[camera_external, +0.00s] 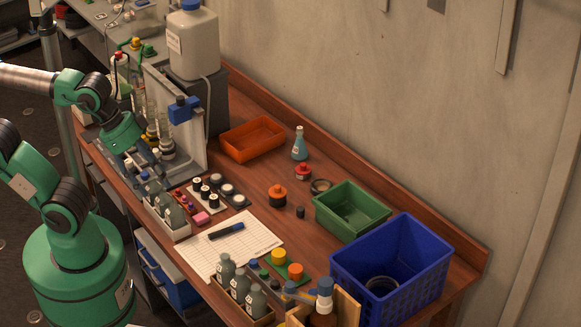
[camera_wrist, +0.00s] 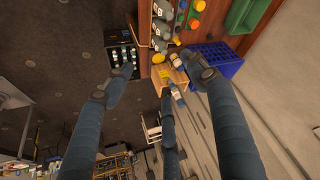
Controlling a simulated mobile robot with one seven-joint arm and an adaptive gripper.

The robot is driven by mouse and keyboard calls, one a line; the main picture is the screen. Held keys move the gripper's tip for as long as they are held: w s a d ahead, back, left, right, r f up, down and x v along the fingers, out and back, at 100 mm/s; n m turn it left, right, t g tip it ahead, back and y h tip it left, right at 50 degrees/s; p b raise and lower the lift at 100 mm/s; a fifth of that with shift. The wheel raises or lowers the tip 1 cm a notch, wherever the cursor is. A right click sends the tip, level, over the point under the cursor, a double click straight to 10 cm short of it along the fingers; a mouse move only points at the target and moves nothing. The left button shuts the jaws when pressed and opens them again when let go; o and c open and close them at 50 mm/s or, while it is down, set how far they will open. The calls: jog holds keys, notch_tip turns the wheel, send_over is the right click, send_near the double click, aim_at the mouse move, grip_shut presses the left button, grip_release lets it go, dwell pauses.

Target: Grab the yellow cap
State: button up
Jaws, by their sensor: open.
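A round yellow cap (camera_external: 278,255) sits on a small green plate (camera_external: 264,262) near the front right of the bench, beside an orange round cap (camera_external: 295,271). In the wrist view, a yellow round piece (camera_wrist: 199,5) shows at the top edge, above an orange one (camera_wrist: 194,23). My gripper (camera_external: 148,170) is at the left of the bench, above the bottle rack and well apart from the yellow cap. In the wrist view its fingers are spread, and the gripper (camera_wrist: 160,72) holds nothing. Its exact height above the bottles is hard to tell.
Bottles in a rack (camera_external: 182,233) stand below my gripper. A paper sheet (camera_external: 255,240) with a dark marker lies between there and the green plate. More bottles (camera_external: 240,285) stand left of the plate. A blue crate (camera_external: 415,265) and a green bin (camera_external: 350,212) are to the right.

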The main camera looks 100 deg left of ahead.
jog(key=m+g+p, duration=0.2)
jog(key=m+g, duration=0.4)
jog(key=m, duration=0.5)
send_over(279, 252)
notch_tip(279, 252, down, 29)
jog(key=shift+d+f+b, duration=0.1)
jog(key=shift+b, duration=0.2)
jog(key=shift+f+b, duration=0.55)
jog(key=shift+f, duration=3.65)
